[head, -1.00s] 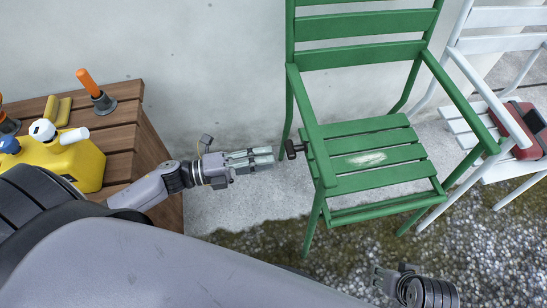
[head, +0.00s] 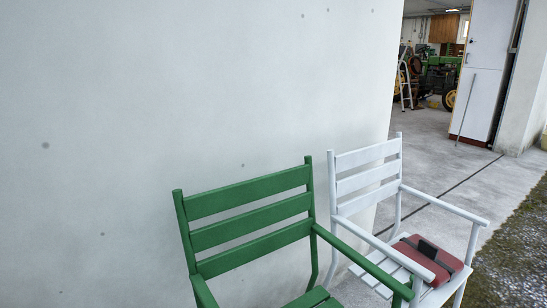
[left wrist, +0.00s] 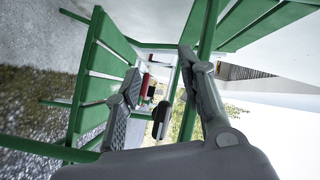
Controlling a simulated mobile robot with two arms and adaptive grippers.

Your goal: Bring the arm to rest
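My left gripper (left wrist: 160,62) shows in the left wrist view with its two grey fingers spread apart. Nothing is clasped between the fingers. The green chair (left wrist: 98,88) fills much of that view, around and beyond the fingers. A small dark and pale item (left wrist: 160,120) shows in the gap between the fingers; I cannot tell how far off it is. In the head view neither arm shows. The green chair (head: 250,228) stands at the bottom there, its lower part cut off. My right gripper is out of view.
A white chair (head: 368,175) stands beside the green one, with a red and dark item (head: 428,260) on its seat. A plain wall (head: 150,110) is behind them. At the back right are open floor (head: 430,150), a white door (head: 484,75) and a green tractor (head: 440,80).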

